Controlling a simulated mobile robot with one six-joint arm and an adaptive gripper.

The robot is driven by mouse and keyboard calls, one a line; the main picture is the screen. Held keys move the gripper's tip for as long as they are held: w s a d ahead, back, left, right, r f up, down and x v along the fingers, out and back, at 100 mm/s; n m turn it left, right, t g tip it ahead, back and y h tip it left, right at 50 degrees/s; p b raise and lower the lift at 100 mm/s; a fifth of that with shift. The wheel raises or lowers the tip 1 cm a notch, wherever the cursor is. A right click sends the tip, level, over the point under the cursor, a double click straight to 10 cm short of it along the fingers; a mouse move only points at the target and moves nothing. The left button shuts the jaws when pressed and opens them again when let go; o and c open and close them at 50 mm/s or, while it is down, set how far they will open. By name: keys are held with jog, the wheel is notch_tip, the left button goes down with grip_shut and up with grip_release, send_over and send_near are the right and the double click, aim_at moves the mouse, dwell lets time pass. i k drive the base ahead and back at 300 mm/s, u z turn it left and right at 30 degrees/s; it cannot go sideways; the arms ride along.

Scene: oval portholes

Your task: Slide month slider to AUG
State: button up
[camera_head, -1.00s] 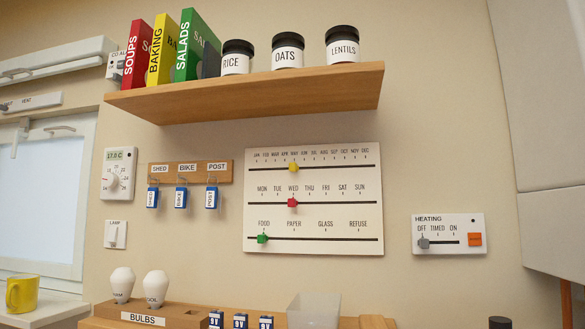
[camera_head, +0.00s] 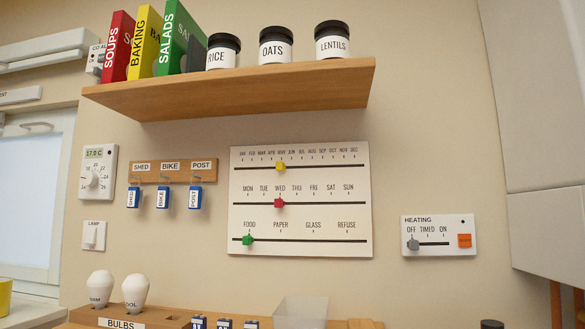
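The month slider is a yellow knob (camera_head: 281,167) on the top track of a white calendar panel (camera_head: 300,215) on the wall. It sits below the MAY mark. AUG is further right on the same row of month labels. A red knob (camera_head: 279,203) sits under WED on the day track below. A green knob (camera_head: 248,240) sits under FOOD on the bottom track. My gripper is not in view.
A wooden shelf (camera_head: 240,92) with books and jars juts out above the panel. Key hooks (camera_head: 172,171) hang to its left and a heating panel (camera_head: 439,236) to its right. A bulb holder (camera_head: 133,317) and a clear bin (camera_head: 301,310) stand below.

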aim_at(280, 166)
jog(key=z, duration=0.15)
jog(key=k, duration=1.8)
jog(key=u, duration=0.3)
jog(key=i, duration=1)
